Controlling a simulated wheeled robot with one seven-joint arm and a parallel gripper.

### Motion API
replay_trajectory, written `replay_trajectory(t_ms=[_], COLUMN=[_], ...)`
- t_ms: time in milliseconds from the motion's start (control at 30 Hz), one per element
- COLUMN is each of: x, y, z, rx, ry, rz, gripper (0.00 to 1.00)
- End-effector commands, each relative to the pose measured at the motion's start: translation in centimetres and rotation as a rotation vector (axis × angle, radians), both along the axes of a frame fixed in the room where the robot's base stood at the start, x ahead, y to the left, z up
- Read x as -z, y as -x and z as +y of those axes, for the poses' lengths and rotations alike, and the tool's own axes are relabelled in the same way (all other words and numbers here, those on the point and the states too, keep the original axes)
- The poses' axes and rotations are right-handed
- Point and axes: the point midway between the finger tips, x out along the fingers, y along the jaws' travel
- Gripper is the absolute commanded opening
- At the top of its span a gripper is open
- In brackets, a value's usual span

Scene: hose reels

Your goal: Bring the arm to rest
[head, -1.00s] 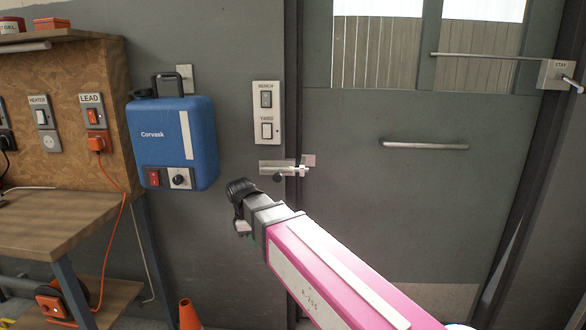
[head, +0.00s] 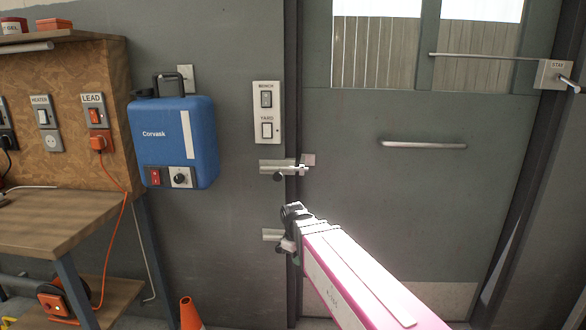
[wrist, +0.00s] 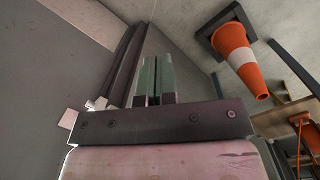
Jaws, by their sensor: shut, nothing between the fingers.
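My arm shows in the head view as a pink link reaching in from the lower right. My gripper (head: 288,246) is at its far end, in front of the wall by the door's left edge and below the upper door bolt (head: 284,167). In the wrist view my gripper's two green fingers (wrist: 154,78) stand side by side, shut, with nothing between them. The wrist view looks along the door frame and wall. My gripper partly covers a lower metal fitting (head: 271,235) on the wall.
A grey door (head: 400,210) with a bar handle (head: 424,145) fills the right. A blue Corvask box (head: 175,145) hangs on the left wall beside switches (head: 266,112). A wooden bench (head: 60,222) stands at left. An orange cone (head: 190,314) stands on the floor, also in the wrist view (wrist: 240,62).

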Motion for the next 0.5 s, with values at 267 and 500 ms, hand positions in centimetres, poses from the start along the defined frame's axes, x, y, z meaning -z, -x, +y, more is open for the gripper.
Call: replay_trajectory(t_ms=[267, 500], x=[5.7, 9.1], y=[1.5, 3.2], z=[-9.7, -15.5], rx=[0.44, 0.746], ry=[-0.044, -0.074], rz=[-0.038, -0.065], gripper=[0.0, 0.0])
